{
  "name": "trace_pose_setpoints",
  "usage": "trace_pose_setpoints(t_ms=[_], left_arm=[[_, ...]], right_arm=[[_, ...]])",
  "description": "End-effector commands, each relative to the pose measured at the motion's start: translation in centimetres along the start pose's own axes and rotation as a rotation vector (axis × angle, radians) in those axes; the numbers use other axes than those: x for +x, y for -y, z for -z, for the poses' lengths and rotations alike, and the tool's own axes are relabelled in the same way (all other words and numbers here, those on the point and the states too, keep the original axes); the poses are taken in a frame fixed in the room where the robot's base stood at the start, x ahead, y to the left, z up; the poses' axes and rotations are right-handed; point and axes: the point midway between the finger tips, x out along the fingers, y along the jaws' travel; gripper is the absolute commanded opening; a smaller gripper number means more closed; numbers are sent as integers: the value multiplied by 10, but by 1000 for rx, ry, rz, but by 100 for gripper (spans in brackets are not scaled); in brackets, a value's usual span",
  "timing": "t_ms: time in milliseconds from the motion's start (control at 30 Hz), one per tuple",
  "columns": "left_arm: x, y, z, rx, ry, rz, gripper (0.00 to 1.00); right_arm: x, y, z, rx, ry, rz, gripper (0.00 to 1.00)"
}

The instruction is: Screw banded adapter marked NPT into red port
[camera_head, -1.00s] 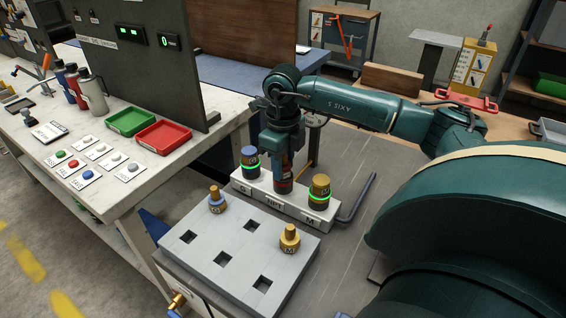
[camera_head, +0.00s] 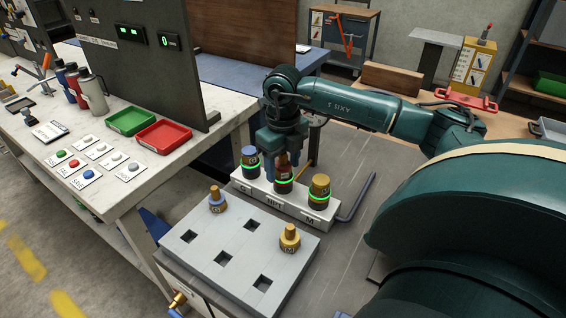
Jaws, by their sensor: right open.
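A white port block (camera_head: 262,198) marked NPT in the middle and M at the right stands on the grey table. The banded adapter (camera_head: 284,172) sits upright in its middle port, with a lit green ring around its base. My right gripper (camera_head: 284,153) is open, pointing down just above and behind this adapter; its fingertips are partly hidden. A blue-topped adapter (camera_head: 249,156) stands in the left port and a brass one (camera_head: 320,187) in the right port, each with a green ring. My left gripper is not in view.
A grey tray (camera_head: 225,250) with square holes holds two brass adapters, one blue-banded (camera_head: 217,199) and one plain (camera_head: 289,238). A bent hex key (camera_head: 357,205) lies right of the block. A bench with green (camera_head: 131,120) and red (camera_head: 165,136) bins stands left.

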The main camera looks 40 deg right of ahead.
Motion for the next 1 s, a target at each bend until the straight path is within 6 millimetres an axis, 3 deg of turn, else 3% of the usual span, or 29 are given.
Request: trace_pose_setpoints(t_ms=[67, 133, 400, 633, 800, 1000], left_arm=[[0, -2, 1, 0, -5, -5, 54], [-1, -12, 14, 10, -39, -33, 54], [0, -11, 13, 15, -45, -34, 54], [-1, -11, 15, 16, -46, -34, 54], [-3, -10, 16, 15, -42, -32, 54], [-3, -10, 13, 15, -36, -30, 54]], right_arm=[[0, 0, 0, 0, 0, 0, 58], [0, 0, 0, 0, 1, 0, 58], [-70, 0, -2, 0, 8, -1, 58], [-116, 0, -1, 0, 4, 0, 58], [-130, 0, 0, 1, 2, -1, 58], [-132, 0, 0, 1, 0, 0, 58]])
